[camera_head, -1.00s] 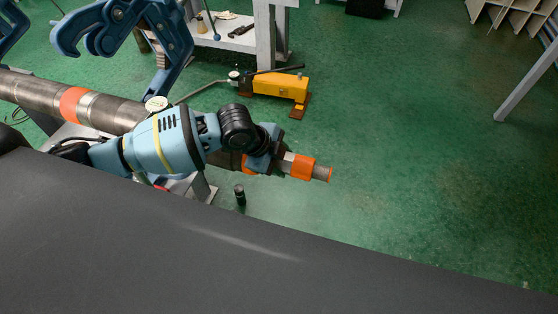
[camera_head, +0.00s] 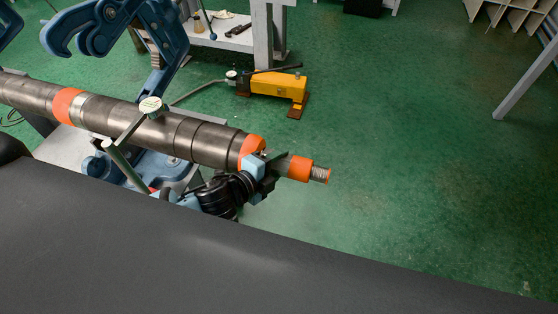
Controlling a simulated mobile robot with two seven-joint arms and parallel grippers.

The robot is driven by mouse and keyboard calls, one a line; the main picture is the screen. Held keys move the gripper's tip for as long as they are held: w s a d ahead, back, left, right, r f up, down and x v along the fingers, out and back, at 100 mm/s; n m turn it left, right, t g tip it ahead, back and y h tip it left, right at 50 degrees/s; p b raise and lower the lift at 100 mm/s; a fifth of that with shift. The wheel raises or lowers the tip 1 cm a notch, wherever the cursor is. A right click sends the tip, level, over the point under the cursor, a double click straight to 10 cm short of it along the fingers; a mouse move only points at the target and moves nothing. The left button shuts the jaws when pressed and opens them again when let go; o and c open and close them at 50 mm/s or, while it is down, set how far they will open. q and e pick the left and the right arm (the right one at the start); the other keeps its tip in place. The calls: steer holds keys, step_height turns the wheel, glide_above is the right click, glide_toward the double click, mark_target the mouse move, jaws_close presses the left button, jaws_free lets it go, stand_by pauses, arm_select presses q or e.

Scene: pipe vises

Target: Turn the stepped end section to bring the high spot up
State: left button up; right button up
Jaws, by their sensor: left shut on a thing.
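A long steel pipe (camera_head: 172,132) runs from the left edge toward the middle. Its stepped end section (camera_head: 319,174) narrows at the right, with orange bands and a thin ridged tip. My left gripper (camera_head: 266,170) is shut around the end section, between the orange band (camera_head: 249,148) at the step and the orange band (camera_head: 300,168) near the tip. My left wrist comes up from below the pipe. A dial gauge (camera_head: 150,104) stands on top of the pipe on a thin arm; its reading is too small to tell. My right gripper is not in view.
A blue pipe vise (camera_head: 164,52) stands open behind the pipe. A yellow hydraulic pump (camera_head: 278,85) sits on the green floor, with a hose toward the gauge area. A dark surface (camera_head: 300,262) fills the foreground. The floor right of the tip is clear.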

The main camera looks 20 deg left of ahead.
arm_select(q)
steer(key=shift+f+t+b, duration=0.1)
steer(key=shift+t+b, duration=0.3)
steer(key=shift+t, duration=0.3)
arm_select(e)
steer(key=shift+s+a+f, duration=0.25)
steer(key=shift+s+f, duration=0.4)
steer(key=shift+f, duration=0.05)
arm_select(q)
steer(key=shift+m, duration=0.3)
steer(key=o, duration=1)
steer(key=shift+c, duration=0.2)
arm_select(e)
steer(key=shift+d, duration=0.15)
arm_select(q)
steer(key=shift+s, duration=0.1)
steer(key=shift+s+a, duration=0.15)
steer(key=shift+s, duration=0.1)
steer(key=v, duration=0.6)
steer(key=shift+s+a+r+b, duration=0.25)
steer(key=shift+s+b, duration=0.05)
steer(key=shift+s, duration=0.2)
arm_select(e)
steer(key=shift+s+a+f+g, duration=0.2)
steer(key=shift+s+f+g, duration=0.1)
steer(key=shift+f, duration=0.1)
